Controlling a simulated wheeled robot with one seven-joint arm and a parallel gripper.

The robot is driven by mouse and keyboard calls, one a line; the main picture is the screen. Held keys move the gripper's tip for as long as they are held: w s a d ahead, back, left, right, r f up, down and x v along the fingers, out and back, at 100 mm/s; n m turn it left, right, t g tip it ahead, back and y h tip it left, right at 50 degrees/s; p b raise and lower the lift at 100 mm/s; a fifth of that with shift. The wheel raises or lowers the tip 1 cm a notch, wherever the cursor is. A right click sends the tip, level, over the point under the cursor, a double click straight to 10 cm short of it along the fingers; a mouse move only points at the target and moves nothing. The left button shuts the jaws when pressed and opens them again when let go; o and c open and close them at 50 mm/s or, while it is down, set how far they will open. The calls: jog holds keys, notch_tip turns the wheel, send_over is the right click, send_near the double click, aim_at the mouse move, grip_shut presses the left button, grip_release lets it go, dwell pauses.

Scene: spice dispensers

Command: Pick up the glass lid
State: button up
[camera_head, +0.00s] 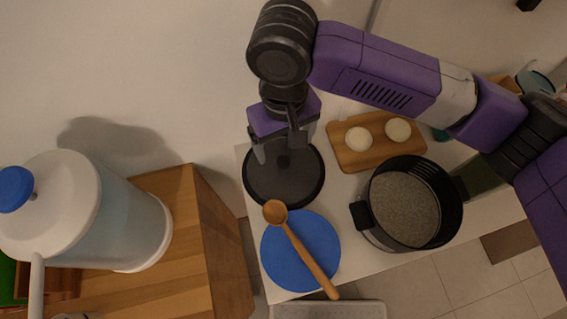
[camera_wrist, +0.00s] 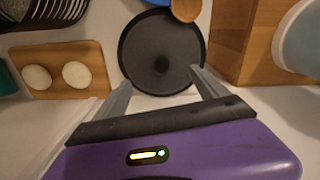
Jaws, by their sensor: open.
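The glass lid (camera_head: 284,188) is a dark round disc with a small knob at its centre. It lies flat on the white counter, and it also shows in the wrist view (camera_wrist: 150,35) at the top middle. My gripper (camera_head: 281,150) is open and empty, pointing down over the far part of the lid. In the wrist view my two fingertips (camera_wrist: 160,79) are spread on either side of the lid's near edge, with the knob ahead of them. I cannot tell how high they are above the lid.
A blue round plate (camera_head: 300,262) with a wooden spoon (camera_head: 305,255) across it is near the lid. A wooden board (camera_head: 355,160) with two pale round pieces and a black pot (camera_head: 404,202) stand to the right. A wooden block (camera_head: 205,225) with a large dispenser (camera_head: 130,225) is left.

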aim_at(284, 161)
jog(key=shift+s+f+p, duration=0.2)
jog(key=shift+f+p, duration=0.1)
jog(key=shift+f, duration=1.45)
jog(key=shift+s+f+p, duration=0.15)
jog(key=shift+f+p, duration=0.15)
jog(key=shift+f, duration=1.4)
jog(key=c, duration=1.8)
jog(key=shift+s, duration=0.1)
grip_shut()
jog(key=shift+f, duration=0.15)
